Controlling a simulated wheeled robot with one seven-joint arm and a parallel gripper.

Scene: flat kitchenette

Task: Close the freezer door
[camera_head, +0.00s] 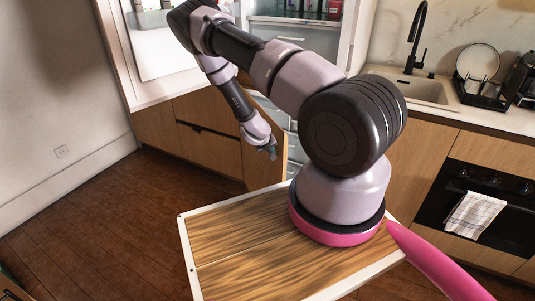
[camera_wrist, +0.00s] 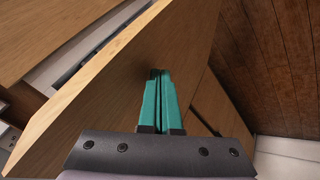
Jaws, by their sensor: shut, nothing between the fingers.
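The freezer door (camera_head: 257,166) is a wooden panel standing open below the fridge, with pale drawers (camera_head: 294,146) showing to its right. My gripper (camera_head: 272,154) is in front of this door near its free edge. In the wrist view, the teal fingers of my gripper (camera_wrist: 158,74) are together and empty. They point at the wooden face of the door (camera_wrist: 118,88), and I cannot tell whether the tips touch it. My arm hides part of the freezer opening in the head view.
The upper fridge door (camera_head: 160,50) stands open at the left, and shelves (camera_head: 295,28) show inside. A counter with a sink (camera_head: 425,91) and an oven (camera_head: 480,200) with a towel are at the right. The floor (camera_head: 100,215) at left is clear.

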